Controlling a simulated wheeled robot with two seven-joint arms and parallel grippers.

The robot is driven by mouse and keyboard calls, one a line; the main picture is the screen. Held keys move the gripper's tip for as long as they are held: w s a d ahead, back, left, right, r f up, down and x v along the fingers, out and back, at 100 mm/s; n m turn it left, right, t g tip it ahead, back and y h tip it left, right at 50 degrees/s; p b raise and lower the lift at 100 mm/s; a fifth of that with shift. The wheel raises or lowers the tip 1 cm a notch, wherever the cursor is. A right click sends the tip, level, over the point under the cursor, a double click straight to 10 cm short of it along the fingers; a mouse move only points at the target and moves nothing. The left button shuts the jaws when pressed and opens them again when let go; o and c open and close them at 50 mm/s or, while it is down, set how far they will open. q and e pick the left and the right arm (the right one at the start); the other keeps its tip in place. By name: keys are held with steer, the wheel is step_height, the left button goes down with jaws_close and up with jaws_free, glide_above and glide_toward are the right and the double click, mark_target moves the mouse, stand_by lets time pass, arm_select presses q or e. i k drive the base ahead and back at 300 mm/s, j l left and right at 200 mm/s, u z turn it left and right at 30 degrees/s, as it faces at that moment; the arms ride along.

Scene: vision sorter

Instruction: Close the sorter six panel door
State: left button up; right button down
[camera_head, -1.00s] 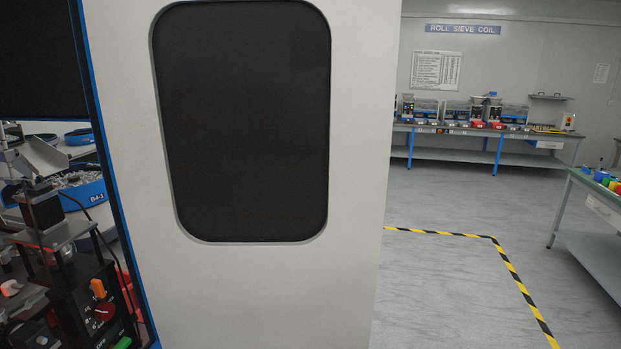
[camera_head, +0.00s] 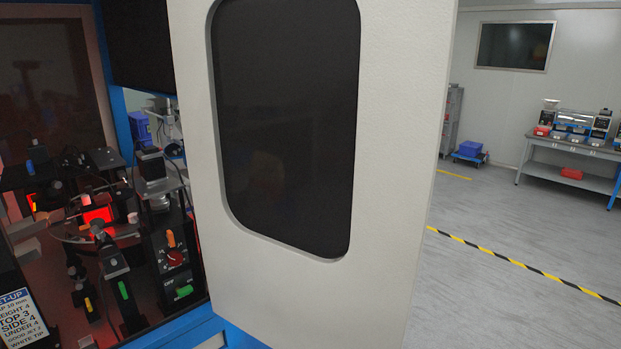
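The sorter door (camera_head: 395,200) is a tall off-white panel with a dark rounded window (camera_head: 285,130). It stands open in the middle of the head view, close to me. To its left, the sorter's inside (camera_head: 95,215) is exposed, with small black devices, red-lit parts and a control box (camera_head: 172,262) with a red knob and a green switch. The blue frame (camera_head: 118,105) of the sorter runs up beside the opening. The door's top and bottom edges are outside the picture. Neither of my grippers is in view.
A set-up sign (camera_head: 22,318) is at the lower left. Right of the door, the grey floor (camera_head: 500,220) is open, crossed by yellow-black tape (camera_head: 530,266). A bench (camera_head: 575,155) with equipment and a blue trolley (camera_head: 468,155) stand farther back.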

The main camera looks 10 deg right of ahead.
mark_target(312, 129)
steer(key=l+u, duration=1.25)
steer(key=l, duration=0.2)
steer(key=k+l+u, duration=0.15)
steer(key=l+u, duration=1.1)
steer(key=i+l+z, duration=0.1)
steer(key=l, duration=0.15)
steer(key=i+l+z, duration=0.15)
steer(key=l, duration=0.15)
steer(key=k+l+z, duration=0.1)
steer(key=k+l, duration=0.25)
steer(key=k+l+z, duration=0.15)
steer(key=k+l, duration=0.25)
steer(key=l, duration=0.15)
